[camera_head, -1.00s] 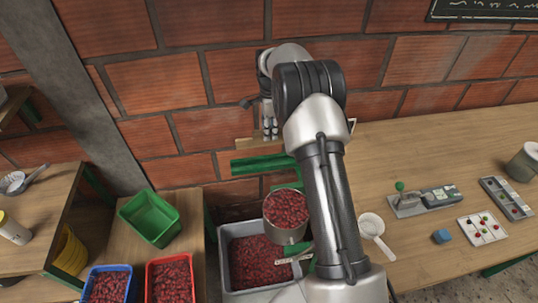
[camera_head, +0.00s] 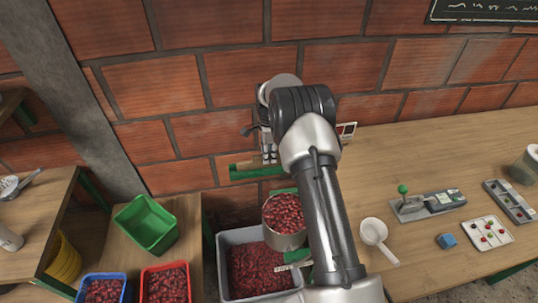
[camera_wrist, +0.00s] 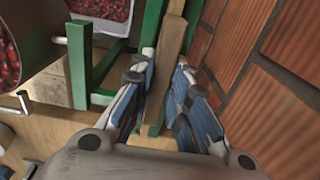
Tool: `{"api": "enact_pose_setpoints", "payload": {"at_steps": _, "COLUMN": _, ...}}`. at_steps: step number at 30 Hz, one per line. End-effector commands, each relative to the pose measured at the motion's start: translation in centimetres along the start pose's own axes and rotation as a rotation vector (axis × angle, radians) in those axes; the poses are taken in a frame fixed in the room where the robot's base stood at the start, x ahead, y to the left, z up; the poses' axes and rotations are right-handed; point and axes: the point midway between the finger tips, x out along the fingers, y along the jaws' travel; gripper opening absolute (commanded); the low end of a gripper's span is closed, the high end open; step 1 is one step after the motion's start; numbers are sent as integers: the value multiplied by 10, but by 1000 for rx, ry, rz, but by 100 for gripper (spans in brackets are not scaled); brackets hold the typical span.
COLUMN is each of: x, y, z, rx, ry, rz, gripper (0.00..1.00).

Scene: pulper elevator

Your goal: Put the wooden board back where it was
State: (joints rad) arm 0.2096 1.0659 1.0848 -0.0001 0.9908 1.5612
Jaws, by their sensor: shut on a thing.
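The wooden board (camera_wrist: 170,50) is a narrow tan plank, seen nearly edge-on in the wrist view. My gripper (camera_wrist: 166,62) is shut on it, one finger on each side. The board lies beside a green frame post (camera_wrist: 150,28) and the brick wall; I cannot tell whether it touches them. In the head view my gripper (camera_head: 267,152) points down by the wall, and the tan board end (camera_head: 243,164) shows left of it, just above a green bar (camera_head: 250,175). The rest of the board is hidden by my arm.
A metal drum of red cherries (camera_head: 284,213) stands above a grey bin (camera_head: 224,262). A wooden table (camera_head: 440,150) with a white scoop (camera_head: 375,231) is to the right. A green crate (camera_head: 147,222) stands at left. The brick wall (camera_head: 330,60) is close behind.

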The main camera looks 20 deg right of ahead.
Motion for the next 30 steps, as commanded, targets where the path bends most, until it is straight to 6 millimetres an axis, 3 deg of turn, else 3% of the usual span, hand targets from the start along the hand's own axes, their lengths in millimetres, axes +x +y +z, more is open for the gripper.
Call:
{"api": "enact_pose_setpoints", "payload": {"at_steps": 3, "x": 4, "y": 0, "z": 0, "rx": 0, "ry": 0, "rz": 0, "gripper": 0}}
{"api": "enact_pose_setpoints", "payload": {"at_steps": 4, "x": 4, "y": 0, "z": 0, "rx": 0, "ry": 0, "rz": 1, "gripper": 17}}
{"api": "enact_pose_setpoints", "payload": {"at_steps": 12, "x": 3, "y": 0, "z": 0, "rx": 0, "ry": 0, "rz": 1, "gripper": 35}}
{"api": "enact_pose_setpoints", "payload": {"at_steps": 23, "x": 0, "y": 0, "z": 0, "rx": 0, "ry": 0, "rz": 0, "gripper": 36}}
{"api": "enact_pose_setpoints", "payload": {"at_steps": 30, "x": -39, "y": -1, "z": 0, "rx": 0, "ry": 0, "rz": -3, "gripper": 36}}
